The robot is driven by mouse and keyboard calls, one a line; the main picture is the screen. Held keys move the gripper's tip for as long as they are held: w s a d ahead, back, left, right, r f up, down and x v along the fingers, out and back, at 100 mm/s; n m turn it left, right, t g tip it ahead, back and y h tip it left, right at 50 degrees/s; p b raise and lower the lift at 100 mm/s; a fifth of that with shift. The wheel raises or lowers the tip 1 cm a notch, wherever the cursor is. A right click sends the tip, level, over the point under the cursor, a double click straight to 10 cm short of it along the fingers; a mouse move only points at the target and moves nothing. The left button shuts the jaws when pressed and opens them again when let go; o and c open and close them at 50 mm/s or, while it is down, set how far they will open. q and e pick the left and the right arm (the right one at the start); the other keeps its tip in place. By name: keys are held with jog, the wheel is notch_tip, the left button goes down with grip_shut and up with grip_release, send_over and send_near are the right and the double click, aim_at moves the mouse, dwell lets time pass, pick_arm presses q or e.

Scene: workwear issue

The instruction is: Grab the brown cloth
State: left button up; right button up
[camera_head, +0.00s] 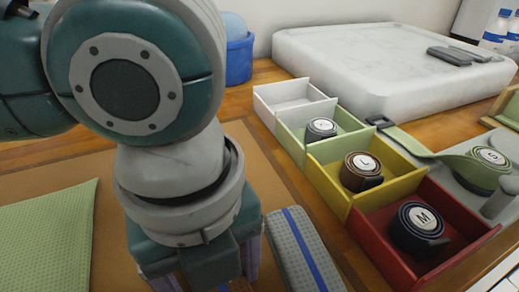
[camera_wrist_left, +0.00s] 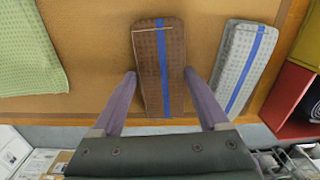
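The brown cloth (camera_wrist_left: 150,70), folded into a long bundle with a blue stripe, lies on the tan mat in the left wrist view. My left gripper (camera_wrist_left: 160,74) is open, with one finger on each long side of the cloth's near part. Whether the fingers touch it I cannot tell. In the head view my left gripper (camera_head: 208,275) points down at the bottom edge, and my arm hides nearly all of the brown cloth. My right gripper is not in view.
A grey folded cloth with a blue stripe (camera_head: 296,255) lies close to the right. A green cloth (camera_head: 45,240) lies left on the mat (camera_head: 110,200). A pale slab (camera_head: 390,65) lies behind.

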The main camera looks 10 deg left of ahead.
pick_arm(q)
jog(key=c, duration=0.9)
